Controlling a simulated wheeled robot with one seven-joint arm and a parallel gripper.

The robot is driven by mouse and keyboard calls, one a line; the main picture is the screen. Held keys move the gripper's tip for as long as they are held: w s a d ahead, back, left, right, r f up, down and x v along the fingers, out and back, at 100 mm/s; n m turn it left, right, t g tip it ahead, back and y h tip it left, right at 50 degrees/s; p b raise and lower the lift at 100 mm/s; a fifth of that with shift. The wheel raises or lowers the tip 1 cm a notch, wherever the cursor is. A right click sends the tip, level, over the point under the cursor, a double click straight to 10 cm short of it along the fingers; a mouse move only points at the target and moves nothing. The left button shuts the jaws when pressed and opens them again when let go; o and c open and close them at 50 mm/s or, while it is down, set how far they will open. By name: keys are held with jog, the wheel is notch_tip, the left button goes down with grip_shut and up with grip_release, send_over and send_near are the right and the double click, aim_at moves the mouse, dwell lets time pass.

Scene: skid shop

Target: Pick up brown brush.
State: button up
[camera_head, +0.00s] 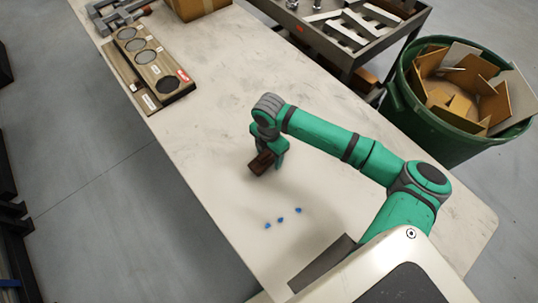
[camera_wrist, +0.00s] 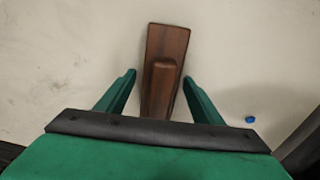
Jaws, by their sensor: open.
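The brown brush (camera_head: 261,163) lies on the pale table (camera_head: 215,105) under my gripper (camera_head: 267,160). In the wrist view the brush (camera_wrist: 168,45) is a dark brown wooden block with a raised grip running along its middle. My gripper's green fingers (camera_wrist: 158,95) stand apart, one on each side of the brush's near part, with a gap visible on each side. The near end of the brush is hidden behind the gripper's body. The fingers do not appear closed on it.
Several small blue bits (camera_head: 281,220) lie on the table nearer my base. A wooden board with round discs (camera_head: 150,62) and a cardboard box (camera_head: 200,6) are at the far end. A green bin of cardboard (camera_head: 440,125) and a metal cart (camera_head: 345,45) stand right of the table.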

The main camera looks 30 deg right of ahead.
jog(key=c, duration=1.2)
jog(key=shift+r, duration=0.1)
notch_tip(320, 180, up, 18)
jog(key=shift+f, duration=0.1)
jog(key=shift+o, duration=1.3)
jog(key=shift+c, duration=0.4)
